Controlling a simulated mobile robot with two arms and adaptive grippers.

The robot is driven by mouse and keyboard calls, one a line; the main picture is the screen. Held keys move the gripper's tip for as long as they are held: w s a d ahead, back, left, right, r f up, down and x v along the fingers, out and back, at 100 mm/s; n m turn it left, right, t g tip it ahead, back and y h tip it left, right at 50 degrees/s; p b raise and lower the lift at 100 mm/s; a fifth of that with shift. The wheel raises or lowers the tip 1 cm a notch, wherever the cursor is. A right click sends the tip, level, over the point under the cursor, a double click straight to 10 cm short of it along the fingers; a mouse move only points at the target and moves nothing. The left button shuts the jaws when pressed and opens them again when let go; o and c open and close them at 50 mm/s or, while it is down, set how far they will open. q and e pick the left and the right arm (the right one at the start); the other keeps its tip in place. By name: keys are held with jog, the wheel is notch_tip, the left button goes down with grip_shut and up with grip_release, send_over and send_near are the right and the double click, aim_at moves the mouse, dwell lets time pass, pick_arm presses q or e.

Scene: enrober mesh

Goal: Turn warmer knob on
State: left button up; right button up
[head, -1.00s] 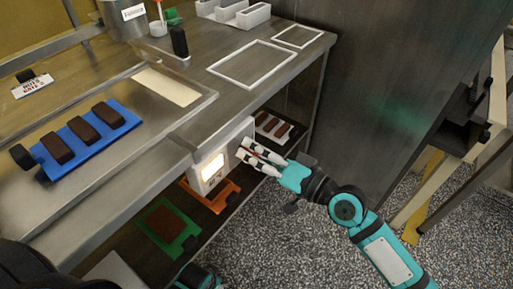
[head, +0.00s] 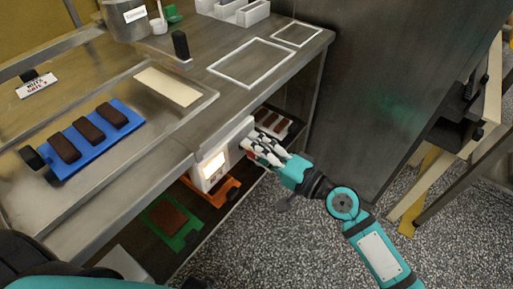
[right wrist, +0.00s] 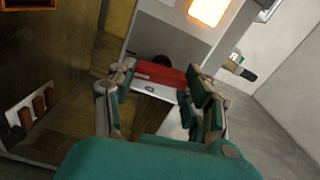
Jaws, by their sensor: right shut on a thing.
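The warmer (head: 211,170) is a white box with a lit yellow window, under the counter's front edge. It also shows in the right wrist view (right wrist: 182,38), with its lit window at the top. My right gripper (head: 255,149) is at the warmer's right side, its fingers closed in. In the right wrist view, the fingers (right wrist: 160,98) stand on both sides of a red piece (right wrist: 158,73), which seems to be the warmer knob. A dark round shape lies just behind it. The fingers hide most of the knob in the head view. My left gripper is not in view.
The steel counter (head: 225,100) overhangs the warmer. A lower shelf holds an orange tray (head: 228,188), a green tray (head: 188,238) and a rack of bars (head: 272,122). A blue tray (head: 75,168) with chocolate bars sits on the counter. Open floor lies right.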

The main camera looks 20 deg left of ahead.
dwell(0.4)
jog(key=o, duration=1.2)
jog(key=shift+d, duration=0.15)
jog(key=v, duration=1.1)
jog(key=shift+s+d, duration=0.15)
jog(key=shift+d, duration=0.25)
jog(key=shift+c, duration=0.5)
